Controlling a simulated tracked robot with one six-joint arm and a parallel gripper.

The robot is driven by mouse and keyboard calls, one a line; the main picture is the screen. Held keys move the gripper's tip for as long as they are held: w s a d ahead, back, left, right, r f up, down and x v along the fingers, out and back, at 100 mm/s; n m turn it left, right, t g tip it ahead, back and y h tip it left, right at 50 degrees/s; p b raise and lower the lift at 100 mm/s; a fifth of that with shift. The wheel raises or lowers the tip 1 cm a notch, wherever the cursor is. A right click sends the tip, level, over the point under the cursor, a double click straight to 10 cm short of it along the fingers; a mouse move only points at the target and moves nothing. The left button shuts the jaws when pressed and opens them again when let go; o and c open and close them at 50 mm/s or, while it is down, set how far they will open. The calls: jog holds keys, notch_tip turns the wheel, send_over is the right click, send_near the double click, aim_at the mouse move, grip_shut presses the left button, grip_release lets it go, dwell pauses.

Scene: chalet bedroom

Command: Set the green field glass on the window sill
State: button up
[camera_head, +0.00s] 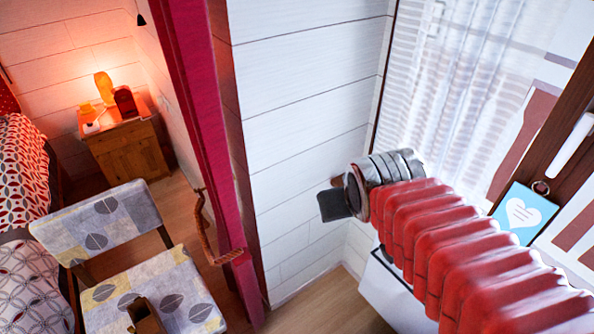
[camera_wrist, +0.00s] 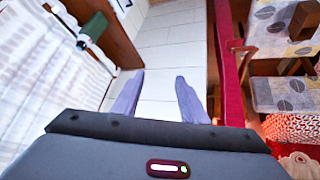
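The green field glass (camera_wrist: 94,28) shows in the upper left of the wrist view, a short green cylinder with a grey end. It appears to stand on the brown window sill (camera_wrist: 120,45) beside the white curtain; the exact contact is too small to tell. In the head view I cannot see the field glass. My gripper (camera_wrist: 159,76) has its two fingers spread, with only the white plank wall between them. The field glass is left of the fingers and apart from them. In the head view my gripper (camera_head: 335,203) is mostly hidden behind the wrist.
A patterned chair (camera_head: 97,222) with a brown object (camera_head: 146,316) on its seat stands left of a red post (camera_head: 200,120). A rope loop (camera_head: 208,235) hangs by the post. A blue heart plaque (camera_head: 522,214) is at the window. The wall between post and curtain is bare.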

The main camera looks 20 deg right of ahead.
jog(key=s+a+g+y, duration=0.1)
jog(key=s+a, duration=0.5)
jog(key=shift+a+r+n+y, duration=0.2)
jog(key=shift+r+n+y, duration=0.1)
jog(key=shift+r+y, duration=0.15)
jog(key=shift+s+d, duration=0.1)
jog(key=shift+d, duration=0.05)
